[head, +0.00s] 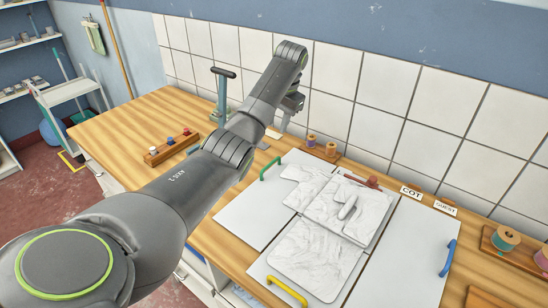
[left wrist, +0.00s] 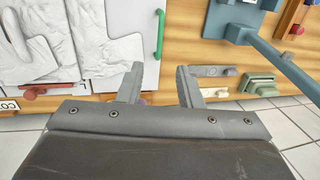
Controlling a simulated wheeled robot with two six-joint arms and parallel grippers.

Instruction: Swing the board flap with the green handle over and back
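The board flap with the green handle (head: 248,212) lies flat as the pale left panel of the folding board on the table. Crumpled white cloth (head: 325,215) lies over the board's middle and partly over this flap. My left gripper (head: 284,120) is above the back of the table, beyond the green handle and near the tiled wall. In the left wrist view its fingers (left wrist: 160,84) are apart with nothing held between them. My right gripper is out of view.
A yellow-handled front flap (head: 287,291) and a blue-handled right flap (head: 448,258) belong to the board. Thread spools (head: 322,146) stand by the wall. A teal stand with a black-topped lever (head: 222,95) and a peg block (head: 171,147) are left of the board.

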